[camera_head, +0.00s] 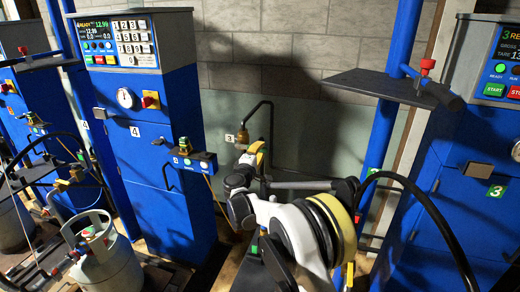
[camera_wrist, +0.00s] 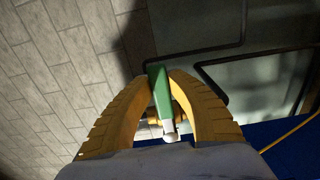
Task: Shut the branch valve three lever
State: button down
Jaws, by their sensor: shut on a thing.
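The branch valve three lever (camera_wrist: 160,92) is a green handle with a pale end. In the wrist view it stands between the two yellow fingers of my gripper (camera_wrist: 161,78), which are shut on it. In the head view my gripper (camera_head: 257,156) is beside the wall, just right of the brass valve body (camera_head: 243,137) and the small plate marked 3 (camera_head: 229,138). The lever itself is hidden there behind my gripper and arm, so its angle to the pipe cannot be told.
A dark bent pipe (camera_head: 262,103) rises at the valve. Blue filling station 4 (camera_head: 165,180) stands to the left, with a grey gas cylinder (camera_head: 108,265) before it. Blue station 3 (camera_head: 460,180) and a dark shelf (camera_head: 375,84) are to the right. A black hose (camera_head: 430,205) curves beside my arm.

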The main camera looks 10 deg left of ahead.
dwell(0.4)
jog(key=c, duration=1.3)
grip_release()
jog(key=shift+f, duration=0.1)
jog(key=shift+o, duration=0.2)
jog(key=shift+s, duration=0.15)
jog(key=s, duration=1.1)
jog(key=shift+s+a, duration=0.4)
jog(key=shift+a, duration=0.05)
